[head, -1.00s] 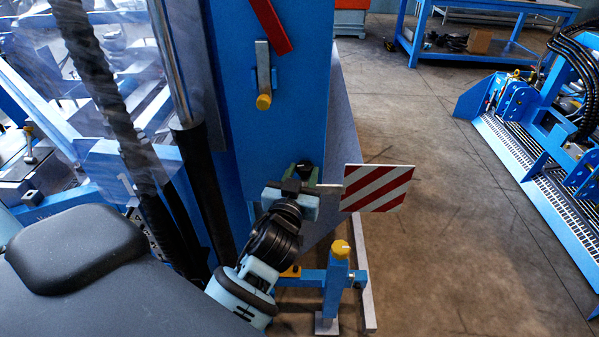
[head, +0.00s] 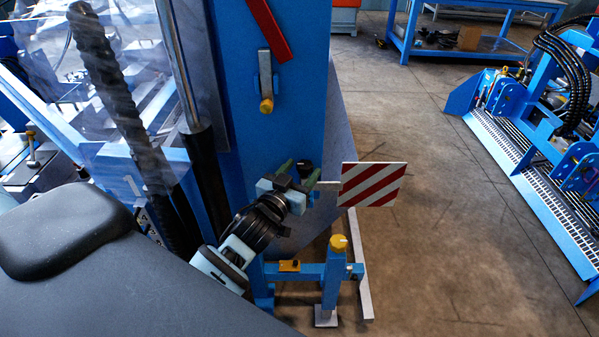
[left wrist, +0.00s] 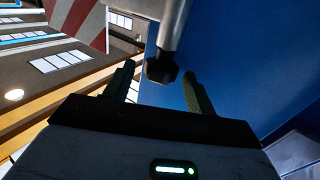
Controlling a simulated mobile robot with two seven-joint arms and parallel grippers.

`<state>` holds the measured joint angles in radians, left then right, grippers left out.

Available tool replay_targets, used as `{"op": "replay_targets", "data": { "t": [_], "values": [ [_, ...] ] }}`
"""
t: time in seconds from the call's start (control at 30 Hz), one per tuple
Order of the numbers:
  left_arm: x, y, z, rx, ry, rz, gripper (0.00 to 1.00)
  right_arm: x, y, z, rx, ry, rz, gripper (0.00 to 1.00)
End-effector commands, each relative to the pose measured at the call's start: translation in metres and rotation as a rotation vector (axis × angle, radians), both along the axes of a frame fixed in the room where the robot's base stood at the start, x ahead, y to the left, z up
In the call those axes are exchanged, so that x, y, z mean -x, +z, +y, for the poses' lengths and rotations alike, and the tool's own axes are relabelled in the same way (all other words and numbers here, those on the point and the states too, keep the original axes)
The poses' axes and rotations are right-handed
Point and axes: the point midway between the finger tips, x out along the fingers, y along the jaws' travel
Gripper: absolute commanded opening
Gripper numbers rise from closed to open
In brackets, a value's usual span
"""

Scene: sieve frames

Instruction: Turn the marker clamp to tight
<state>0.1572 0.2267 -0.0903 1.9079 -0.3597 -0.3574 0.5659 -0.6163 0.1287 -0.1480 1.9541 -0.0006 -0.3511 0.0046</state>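The marker board (head: 373,184), a red and white striped plate, stands out to the right of the blue column. The clamp's black knob (head: 304,168) is beside it, close to the column. My left gripper (head: 298,173) is at the knob, its two green fingers apart. In the left wrist view, the knob (left wrist: 161,70) hangs on a grey rod between the fingertips of my left gripper (left wrist: 157,78), with a gap visible on both sides. The striped board (left wrist: 83,20) shows at upper left there. My right gripper is out of view.
The blue column (head: 275,130) carries a grey lever with a yellow tip (head: 265,80). A blue stand with a yellow cap (head: 338,243) is below the board. Open floor (head: 440,220) lies to the right, before a blue implement (head: 545,165).

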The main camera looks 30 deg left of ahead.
Motion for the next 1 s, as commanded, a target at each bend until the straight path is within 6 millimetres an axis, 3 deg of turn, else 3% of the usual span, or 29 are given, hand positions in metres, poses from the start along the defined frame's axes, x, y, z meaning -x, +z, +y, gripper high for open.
{"op": "replay_targets", "data": {
  "t": [0.37, 0.8, 1.0],
  "values": [
    [0.004, -0.001, 0.0, 0.0, 0.001, 0.002, 0.59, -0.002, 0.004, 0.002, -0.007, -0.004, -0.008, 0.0],
    [0.063, -0.003, -0.002, 0.001, 0.001, 0.006, 0.59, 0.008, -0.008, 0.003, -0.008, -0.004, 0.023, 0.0],
    [0.077, -0.001, -0.002, 0.0, 0.001, 0.001, 0.59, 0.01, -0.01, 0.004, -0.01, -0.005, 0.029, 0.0]
  ]
}}
